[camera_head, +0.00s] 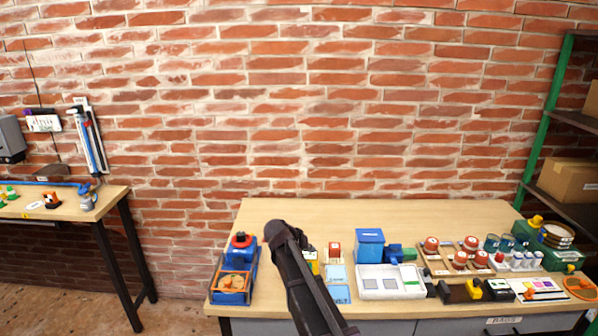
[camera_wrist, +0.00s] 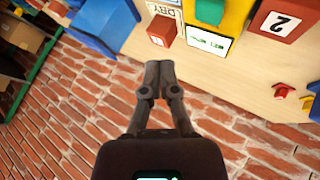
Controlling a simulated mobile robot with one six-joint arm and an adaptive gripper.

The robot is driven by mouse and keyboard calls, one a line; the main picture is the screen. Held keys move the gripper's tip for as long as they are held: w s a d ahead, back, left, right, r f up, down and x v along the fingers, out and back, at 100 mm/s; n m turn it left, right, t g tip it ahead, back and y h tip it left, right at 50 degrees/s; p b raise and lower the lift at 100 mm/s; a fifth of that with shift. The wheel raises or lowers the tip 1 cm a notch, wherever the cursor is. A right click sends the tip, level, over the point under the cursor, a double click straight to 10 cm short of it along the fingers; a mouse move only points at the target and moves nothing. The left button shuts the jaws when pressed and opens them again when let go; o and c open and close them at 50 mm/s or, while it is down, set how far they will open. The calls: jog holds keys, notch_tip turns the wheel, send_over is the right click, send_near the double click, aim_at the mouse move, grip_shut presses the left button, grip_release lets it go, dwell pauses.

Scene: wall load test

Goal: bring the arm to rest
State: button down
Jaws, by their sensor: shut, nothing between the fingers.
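My arm (camera_head: 303,280) rises from the bottom of the head view over the front of the right-hand workbench (camera_head: 330,217); it hides part of the things behind it. My gripper (camera_wrist: 163,72) shows in the wrist view with its two dark fingers together, shut and empty. In that tilted view the fingertips lie over the border between the brick wall (camera_wrist: 80,95) and the wooden bench top (camera_wrist: 240,72). No object touches the fingers. In the head view the fingers cannot be made out.
A blue tray (camera_head: 217,283) stands left of my arm. A blue box (camera_head: 369,244) and a white tray (camera_head: 421,291) stand to its right, with several red-and-white items beyond. The bench's back strip is clear. A green-framed shelf (camera_head: 544,123) stands at right, another bench (camera_head: 110,200) at left.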

jog(key=s+d+f+g+y, duration=0.1)
jog(key=s+d, duration=0.3)
jog(key=s, duration=0.5)
jog(key=s+d+g+y+p, duration=0.1)
jog(key=s+d+g+y, duration=0.1)
jog(key=s, duration=0.7)
jog(key=s+d+f+n+g+y+p, duration=0.1)
jog(key=s+d+g+y, duration=0.1)
jog(key=s+d, duration=0.4)
jog(key=s+y, duration=0.1)
jog(key=s, duration=0.2)
jog(key=shift+d+f+g+y, duration=0.25)
jog(key=shift+f+g+y, duration=0.05)
jog(key=shift+f+y, duration=0.1)
